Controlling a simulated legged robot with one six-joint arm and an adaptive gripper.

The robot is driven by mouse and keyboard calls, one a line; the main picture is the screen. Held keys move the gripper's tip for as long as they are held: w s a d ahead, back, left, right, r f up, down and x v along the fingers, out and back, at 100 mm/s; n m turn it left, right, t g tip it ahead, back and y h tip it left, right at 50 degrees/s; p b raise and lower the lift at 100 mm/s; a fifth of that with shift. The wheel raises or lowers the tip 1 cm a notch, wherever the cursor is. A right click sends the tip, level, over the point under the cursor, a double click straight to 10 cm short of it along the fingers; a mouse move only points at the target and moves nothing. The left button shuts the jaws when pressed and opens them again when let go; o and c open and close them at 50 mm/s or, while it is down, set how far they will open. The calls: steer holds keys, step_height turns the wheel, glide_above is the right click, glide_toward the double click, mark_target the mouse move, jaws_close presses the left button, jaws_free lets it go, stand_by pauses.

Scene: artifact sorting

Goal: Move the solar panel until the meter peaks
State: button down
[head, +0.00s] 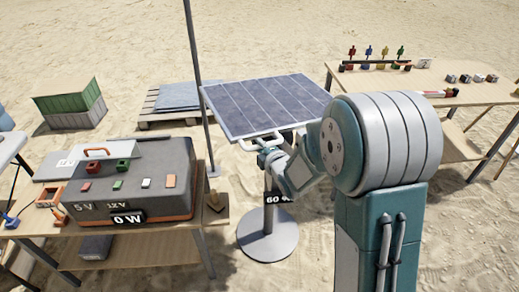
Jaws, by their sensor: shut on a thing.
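The solar panel (268,105) is a dark, white-framed panel tilted on a post with a round grey base (267,236). A white handle (262,140) sticks out from its near edge. My gripper (264,146) is at this handle and shut on it, with my arm reaching in from the right. The fingertips are small and partly hidden. A sign reading "60" and a partly covered letter (275,199) is on the post below the panel. The meter (127,218) on the grey box (145,170) at the left reads "0 W".
The box stands on a wooden table (150,250) with small coloured blocks. A pole (196,80) rises between box and panel. Another table (460,95) with small parts is at the right.

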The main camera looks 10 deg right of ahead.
steer(key=shift+w+d+r+m, duration=0.15)
steer(key=shift+r+m, duration=0.25)
steer(key=shift+r, duration=0.45)
steer(key=c, duration=0.6)
jaws_free()
steer(key=shift+d, duration=0.1)
steer(key=v, duration=1.2)
steer(key=shift+f, duration=0.1)
